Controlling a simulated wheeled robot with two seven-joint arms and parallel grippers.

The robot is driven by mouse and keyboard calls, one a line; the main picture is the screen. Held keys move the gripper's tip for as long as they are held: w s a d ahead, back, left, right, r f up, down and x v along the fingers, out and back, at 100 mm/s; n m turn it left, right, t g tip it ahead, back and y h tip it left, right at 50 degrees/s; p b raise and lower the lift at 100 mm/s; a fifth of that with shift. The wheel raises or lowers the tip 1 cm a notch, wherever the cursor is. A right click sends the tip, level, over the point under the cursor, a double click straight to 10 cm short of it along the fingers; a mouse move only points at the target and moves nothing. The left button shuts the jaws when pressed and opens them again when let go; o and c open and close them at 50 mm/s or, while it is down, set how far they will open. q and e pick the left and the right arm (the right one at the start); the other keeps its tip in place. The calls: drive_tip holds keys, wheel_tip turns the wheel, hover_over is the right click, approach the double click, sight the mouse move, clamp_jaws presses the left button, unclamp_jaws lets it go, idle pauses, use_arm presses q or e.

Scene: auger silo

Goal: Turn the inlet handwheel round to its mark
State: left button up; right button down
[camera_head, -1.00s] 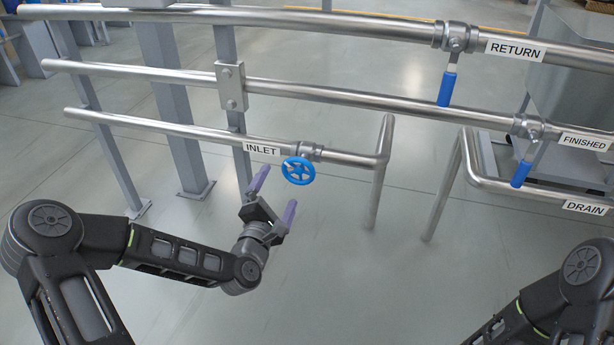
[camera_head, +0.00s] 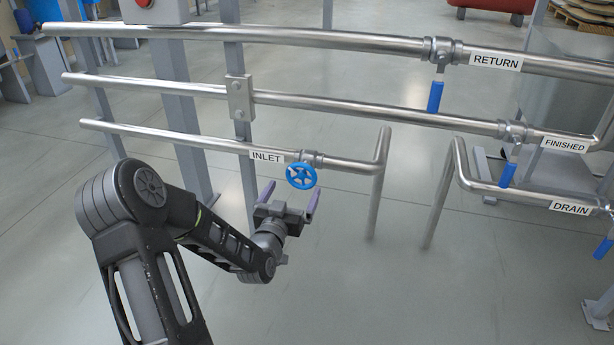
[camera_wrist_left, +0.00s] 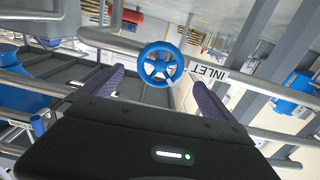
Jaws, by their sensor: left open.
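The blue spoked inlet handwheel (camera_head: 301,176) sits on the lowest pipe, just right of the INLET label (camera_head: 266,156). My left gripper (camera_head: 290,194) is open and empty, just below and in front of the handwheel, its two purple fingers pointing up toward it. In the left wrist view the handwheel (camera_wrist_left: 160,64) lies ahead, between and beyond the two fingertips, apart from them. The INLET label (camera_wrist_left: 208,72) shows upside down beside it. I cannot make out a mark on the wheel. My right gripper is not in view.
The RETURN pipe (camera_head: 330,40) and FINISHED pipe (camera_head: 330,103) run above the inlet pipe. Blue lever handles hang at the RETURN valve (camera_head: 435,97) and FINISHED valve (camera_head: 506,175). A grey post (camera_head: 247,180) stands left of the handwheel. The floor in front is clear.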

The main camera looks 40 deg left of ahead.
sight(300, 177)
use_arm(q)
drive_tip(key=shift+w, duration=0.1)
drive_tip(key=b+x, duration=0.2)
drive_tip(key=x, duration=0.4)
drive_tip(key=shift+w+a+f, duration=0.1)
drive_tip(key=shift+w+f, duration=0.05)
drive_tip(key=shift+w+a, duration=0.2)
drive_tip(key=shift+w, duration=0.4)
drive_tip(key=c, duration=1.3)
